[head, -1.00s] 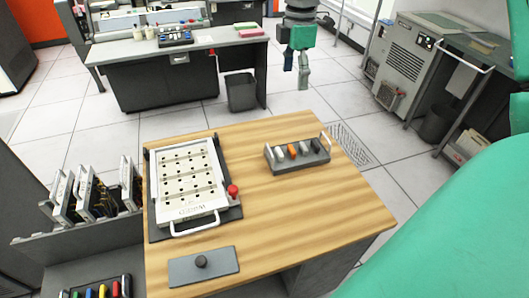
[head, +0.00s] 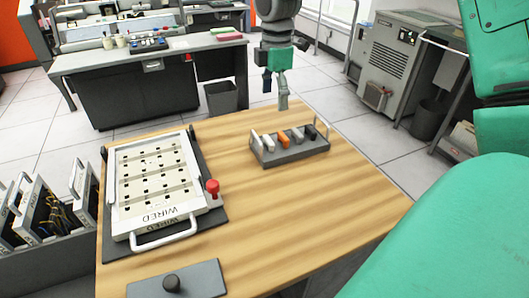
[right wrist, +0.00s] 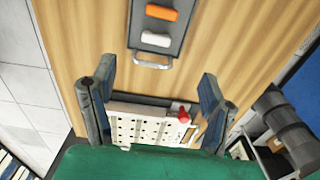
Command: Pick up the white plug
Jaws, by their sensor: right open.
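The white plug (head: 267,143) lies at the left end of a grey tray (head: 290,154) on the wooden table, beside an orange plug (head: 283,138). In the right wrist view the white plug (right wrist: 155,39) lies below the orange plug (right wrist: 161,12), nearest the tray's handle (right wrist: 152,63). My right gripper (head: 275,90) points down, apart from the tray and behind it in the head view. Its two fingers are spread and nothing is between them; they also show in the right wrist view (right wrist: 158,78). My left gripper is out of view.
A white perforated board (head: 155,175) marked WIRED, with a red knob (head: 212,188), lies left of the tray. A grey plate with a dark knob (head: 172,283) lies at the front. A rack of wired panels (head: 40,215) stands at left. The table's right side is clear.

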